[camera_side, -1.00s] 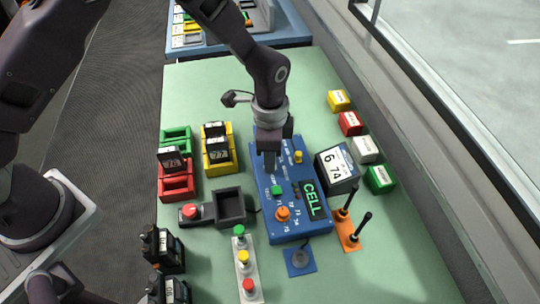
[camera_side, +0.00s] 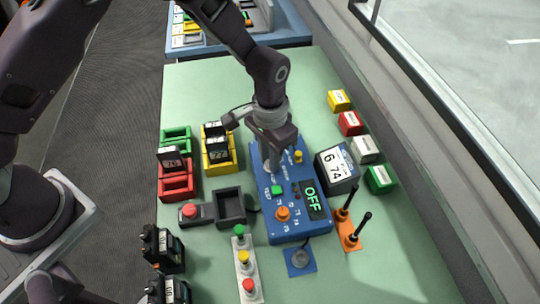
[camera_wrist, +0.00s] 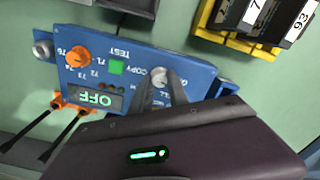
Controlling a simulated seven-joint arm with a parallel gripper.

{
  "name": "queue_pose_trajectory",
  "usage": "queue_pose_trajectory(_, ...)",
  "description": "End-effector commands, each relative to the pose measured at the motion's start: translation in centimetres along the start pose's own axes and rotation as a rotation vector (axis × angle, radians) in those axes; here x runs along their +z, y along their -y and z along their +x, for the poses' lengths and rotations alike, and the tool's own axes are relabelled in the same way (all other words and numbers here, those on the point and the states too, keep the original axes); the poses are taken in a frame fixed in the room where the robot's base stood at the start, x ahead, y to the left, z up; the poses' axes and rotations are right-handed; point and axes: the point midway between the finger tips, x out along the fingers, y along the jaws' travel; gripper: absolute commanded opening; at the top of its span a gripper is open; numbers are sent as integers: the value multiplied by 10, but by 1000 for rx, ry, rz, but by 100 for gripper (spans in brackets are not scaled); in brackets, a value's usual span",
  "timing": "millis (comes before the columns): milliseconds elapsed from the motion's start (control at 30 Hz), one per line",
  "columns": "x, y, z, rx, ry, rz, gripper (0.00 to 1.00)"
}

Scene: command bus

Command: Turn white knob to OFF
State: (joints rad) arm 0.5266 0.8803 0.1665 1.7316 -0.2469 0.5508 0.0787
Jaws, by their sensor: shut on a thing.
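The blue control box (camera_side: 262,213) sits in the middle of the green table, and its display (camera_side: 312,201) reads OFF in green letters. The display shows upside down in the wrist view (camera_wrist: 97,97). My gripper (camera_side: 268,168) is over the far half of the box. In the wrist view its two fingers (camera_wrist: 160,88) are shut around the white knob (camera_wrist: 159,74), whose top shows between them. The knob is largely hidden by the gripper in the side view. The box also carries an orange knob (camera_side: 283,213) and a green button (camera_side: 277,190).
A yellow knob (camera_side: 298,156) is close beside the gripper. A black block labelled 6 7A (camera_side: 337,170) stands right of the box. Orange-based levers (camera_side: 349,232) stand near its front right. Yellow bins (camera_side: 218,160) lie left.

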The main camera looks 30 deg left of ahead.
Motion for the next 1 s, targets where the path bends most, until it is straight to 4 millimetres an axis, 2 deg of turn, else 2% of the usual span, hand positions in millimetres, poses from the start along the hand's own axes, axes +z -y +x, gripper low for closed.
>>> queue_pose_trajectory(433,-1,0,-1,1,-3,-250,0)
queue_pose_trajectory(1000,-1,0,-1,1,-4,-304,0)
